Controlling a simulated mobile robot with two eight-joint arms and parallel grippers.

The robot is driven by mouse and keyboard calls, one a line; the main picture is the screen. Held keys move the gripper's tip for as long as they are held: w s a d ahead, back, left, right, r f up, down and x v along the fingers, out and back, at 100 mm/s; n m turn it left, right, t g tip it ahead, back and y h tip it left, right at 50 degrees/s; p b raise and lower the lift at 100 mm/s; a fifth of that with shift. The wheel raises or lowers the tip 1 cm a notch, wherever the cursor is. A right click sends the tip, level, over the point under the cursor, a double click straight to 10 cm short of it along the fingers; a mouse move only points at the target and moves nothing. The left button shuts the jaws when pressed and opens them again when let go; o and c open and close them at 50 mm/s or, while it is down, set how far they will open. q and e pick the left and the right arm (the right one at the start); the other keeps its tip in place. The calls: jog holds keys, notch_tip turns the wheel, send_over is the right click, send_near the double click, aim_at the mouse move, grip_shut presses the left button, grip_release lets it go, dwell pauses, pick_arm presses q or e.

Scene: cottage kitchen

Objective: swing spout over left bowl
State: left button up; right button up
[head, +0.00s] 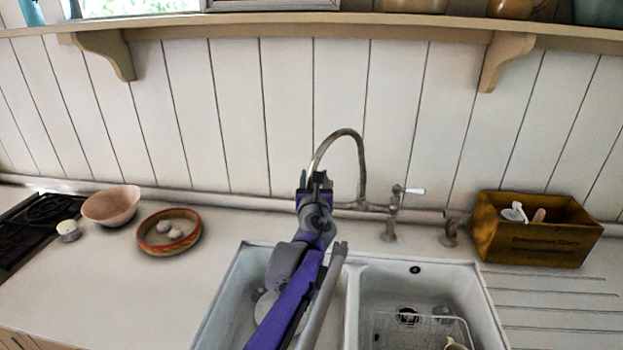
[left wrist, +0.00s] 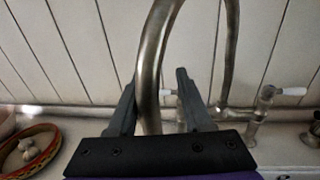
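The curved metal spout (head: 347,132) rises from the bridge tap behind the double sink and arches left in the head view. Its free end is hidden behind my left gripper (head: 316,178). In the left wrist view my left gripper (left wrist: 157,76) is open, with the spout (left wrist: 150,65) between its fingers, close to the left finger; whether they touch, I cannot tell. The left sink bowl (head: 222,306) is partly covered by my arm, with a pale round item partly visible inside. The right sink bowl (head: 369,283) holds a wire rack. My right gripper is not in view.
A tap handle with a white lever (head: 392,212) stands right of the spout. A wooden box (head: 530,247) stands on the counter at right. A pink bowl (head: 110,206), a red-rimmed dish (head: 152,249) and a hob (head: 30,225) are at left. A shelf (head: 400,27) runs above.

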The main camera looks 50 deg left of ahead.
pick_arm(q)
jog(key=v, duration=1)
jog(key=shift+s+d+b, duration=0.25)
jog(key=shift+d+b, duration=0.05)
jog(key=shift+b, duration=0.15)
